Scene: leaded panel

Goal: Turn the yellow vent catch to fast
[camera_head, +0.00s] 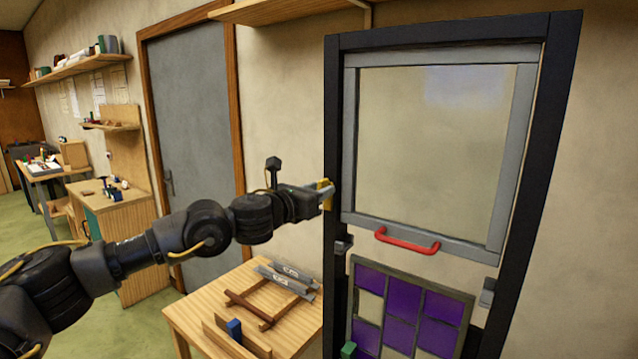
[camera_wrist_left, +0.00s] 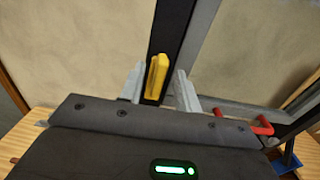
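The yellow vent catch (camera_wrist_left: 157,76) is mounted on the dark left post (camera_head: 334,120) of the tall frame. In the wrist view it stands close to upright, its top leaning slightly right. In the head view only a small part of the catch (camera_head: 326,190) shows at the fingertips. My left gripper (camera_head: 321,197) reaches the post from the left. Its fingers (camera_wrist_left: 160,88) are spread on either side of the catch, with a narrow gap showing on each side. "Fast" markings cannot be made out. My right gripper is out of view.
A grey-framed sash (camera_head: 350,130) with a red handle (camera_head: 407,241) fills the upper frame. Below is a panel of purple panes (camera_head: 401,302) with one pale pane. A wooden table (camera_head: 195,305) with bars and a blue block (camera_head: 234,329) stands at lower left. A grey door (camera_head: 195,110) is behind.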

